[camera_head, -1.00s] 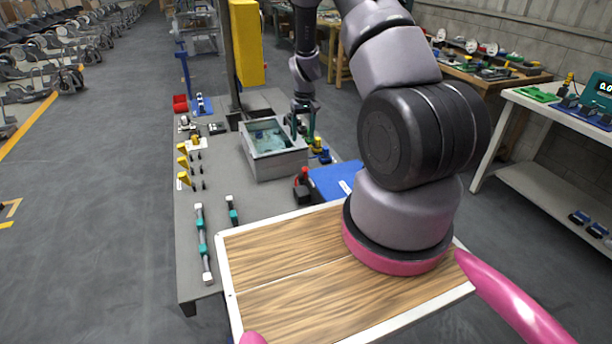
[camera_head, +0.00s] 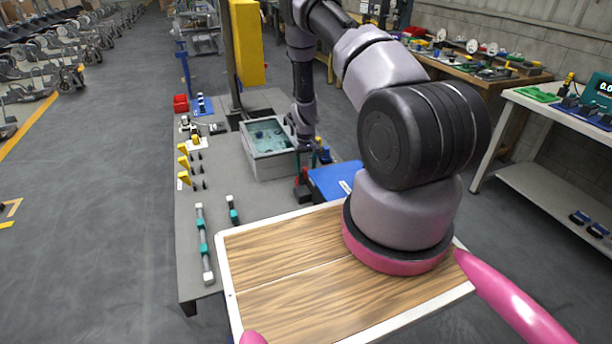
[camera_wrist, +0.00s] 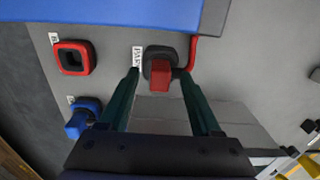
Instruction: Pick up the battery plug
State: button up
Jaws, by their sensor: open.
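The battery plug appears to be the red block with a dark base (camera_wrist: 161,76) in the wrist view, standing by a label that seems to read PARK. A red and black piece beside the blue panel in the head view (camera_head: 302,190) looks like the same plug. My gripper (camera_wrist: 160,72) is open, with one green finger to each side of the red block in the picture. I cannot tell whether the fingers touch it or how far above it they are. In the head view my gripper (camera_head: 314,160) is small and partly hidden.
A red-rimmed dark socket (camera_wrist: 74,58) and a blue piece (camera_wrist: 83,118) lie left of the plug in the wrist view. A grey open box (camera_head: 278,167) stands close by. A blue panel (camera_head: 335,180) lies in front. Small parts line the table's left side.

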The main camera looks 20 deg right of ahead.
jog(key=shift+f, duration=0.4)
grip_shut()
